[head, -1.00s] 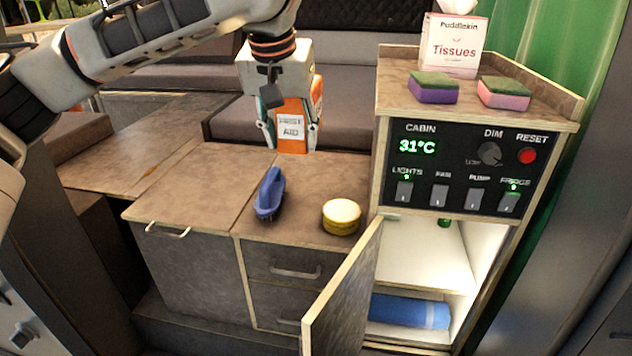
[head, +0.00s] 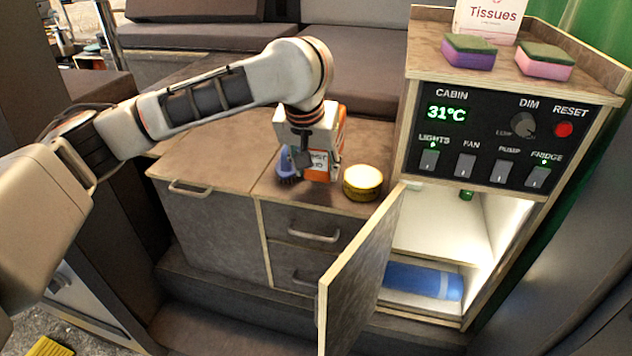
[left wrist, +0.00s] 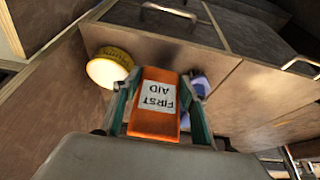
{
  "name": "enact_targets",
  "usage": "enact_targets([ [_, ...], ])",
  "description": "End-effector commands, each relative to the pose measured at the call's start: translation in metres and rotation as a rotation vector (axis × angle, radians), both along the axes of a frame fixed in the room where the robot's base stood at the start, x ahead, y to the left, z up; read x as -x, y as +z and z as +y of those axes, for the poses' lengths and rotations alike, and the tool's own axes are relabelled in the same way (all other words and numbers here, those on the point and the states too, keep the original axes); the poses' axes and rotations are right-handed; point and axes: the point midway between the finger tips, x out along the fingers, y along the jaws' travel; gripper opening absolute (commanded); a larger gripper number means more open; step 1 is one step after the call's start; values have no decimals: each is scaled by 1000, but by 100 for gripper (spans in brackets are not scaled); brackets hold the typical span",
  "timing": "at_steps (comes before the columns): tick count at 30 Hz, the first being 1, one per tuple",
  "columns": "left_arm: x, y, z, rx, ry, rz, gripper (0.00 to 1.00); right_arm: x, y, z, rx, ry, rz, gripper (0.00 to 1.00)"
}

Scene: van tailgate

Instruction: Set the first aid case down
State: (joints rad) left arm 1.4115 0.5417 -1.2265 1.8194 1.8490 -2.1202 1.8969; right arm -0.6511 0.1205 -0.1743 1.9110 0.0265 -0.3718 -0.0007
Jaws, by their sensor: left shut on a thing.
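The first aid case (head: 320,165) is orange with a white label. My left gripper (head: 312,172) is shut on it, low over the counter top (head: 220,160), between the blue brush (head: 286,168) and the yellow tin (head: 362,183). Whether the case touches the counter is hard to tell. In the left wrist view the case (left wrist: 156,105) sits between the two fingers, its label showing. The tin (left wrist: 108,68) is beside it at the left and the brush (left wrist: 200,84) is partly hidden behind it at the right. My right gripper is not in view.
An open cabinet door (head: 355,275) stands in front of the lit cupboard with a blue roll (head: 420,281). Above it, the control panel (head: 500,140) carries two sponges (head: 468,50) and a tissue box (head: 490,18). The counter's left part is clear.

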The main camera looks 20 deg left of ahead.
Motion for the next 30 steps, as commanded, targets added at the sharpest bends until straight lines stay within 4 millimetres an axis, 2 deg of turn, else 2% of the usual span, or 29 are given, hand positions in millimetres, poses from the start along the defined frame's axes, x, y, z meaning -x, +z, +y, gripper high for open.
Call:
enact_targets([
  [10, 0, -36, 0, 1, -1, 0, 7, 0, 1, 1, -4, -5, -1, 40],
  [23, 0, -42, 0, 0, 0, -3, 7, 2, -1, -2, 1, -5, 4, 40],
  [24, 0, -43, 0, 0, 0, 0, 53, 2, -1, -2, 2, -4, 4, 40],
  [25, 0, -42, 0, 0, 0, 0, 59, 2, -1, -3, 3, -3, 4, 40],
  [30, 0, -43, 0, 0, 0, 0, 59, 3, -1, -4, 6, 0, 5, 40],
])
